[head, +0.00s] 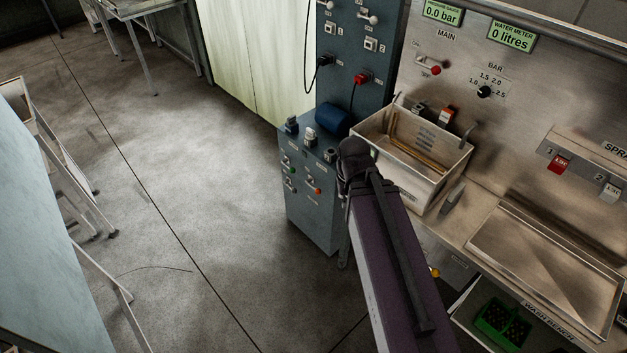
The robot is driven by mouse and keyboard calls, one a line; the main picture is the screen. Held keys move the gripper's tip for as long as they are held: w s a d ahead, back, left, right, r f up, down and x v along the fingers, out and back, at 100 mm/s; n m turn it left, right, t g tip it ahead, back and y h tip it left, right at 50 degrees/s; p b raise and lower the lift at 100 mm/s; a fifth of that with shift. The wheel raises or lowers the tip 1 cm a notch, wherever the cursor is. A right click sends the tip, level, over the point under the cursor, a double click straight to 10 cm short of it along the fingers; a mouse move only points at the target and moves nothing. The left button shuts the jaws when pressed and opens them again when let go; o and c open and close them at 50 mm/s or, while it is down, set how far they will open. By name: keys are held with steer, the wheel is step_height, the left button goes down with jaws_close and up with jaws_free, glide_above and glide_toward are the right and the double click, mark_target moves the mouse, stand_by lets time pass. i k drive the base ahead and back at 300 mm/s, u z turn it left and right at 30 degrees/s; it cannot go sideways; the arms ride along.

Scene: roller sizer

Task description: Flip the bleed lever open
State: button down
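I cannot tell for certain which part is the bleed lever; no readable label names it. A small yellow part (434,271) shows under the front edge of the wash bench, right beside my arm. An orange-red handle (447,116) stands at the back of the metal sink. A red lever (558,165) marked 1 and a white lever (609,192) marked 2 are on the spray panel. My arm rises from the bottom of the picture to a dark joint in front of the blue-grey cabinet. My gripper's fingers cannot be made out.
The sink (463,160) and a shallow tray (540,270) sit on the bench. A green crate (503,325) is below. The pressure gauge (443,14) reads 0.0 bar. The blue-grey cabinet (312,215) stands left of my arm. Open floor (190,200) lies further left.

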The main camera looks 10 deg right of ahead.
mark_target(317, 191)
steer(key=z, duration=0.1)
steer(key=i, duration=1.25)
steer(key=u, duration=0.25)
